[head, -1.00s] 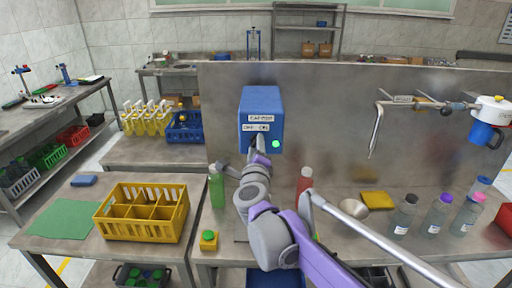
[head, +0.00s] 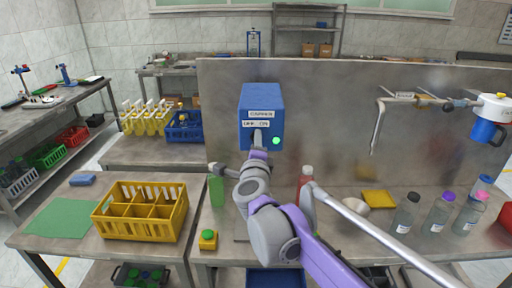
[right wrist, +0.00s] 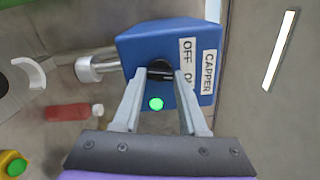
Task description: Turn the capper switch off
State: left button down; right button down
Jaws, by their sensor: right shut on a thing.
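The capper is a blue box (head: 262,105) on the metal back panel, with a CAPPER label and an OFF/ON label on its front. A green light (head: 276,141) glows on it; it also shows in the right wrist view (right wrist: 156,104). My right gripper (head: 258,138) is at the box's front, below the labels. In the right wrist view, its two grey fingers (right wrist: 157,76) are shut on the black switch knob (right wrist: 160,70), close to the OFF label. The knob is partly hidden by the fingers, so its exact angle is hard to tell. My left gripper is not in view.
A green bottle (head: 216,190) and a red bottle (head: 305,182) stand on the bench on either side of my right arm. A yellow crate (head: 150,236) stands on the left table. Several bottles stand at the right, including one with a purple cap (head: 438,212).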

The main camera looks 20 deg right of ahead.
jog(key=shift+n+b, duration=1.45)
jog(key=shift+n, duration=2.65)
jog(key=shift+c, duration=2.2)
grip_release()
jog(key=v, duration=1.1)
jog(key=shift+b, duration=0.45)
jog(key=shift+n, duration=0.3)
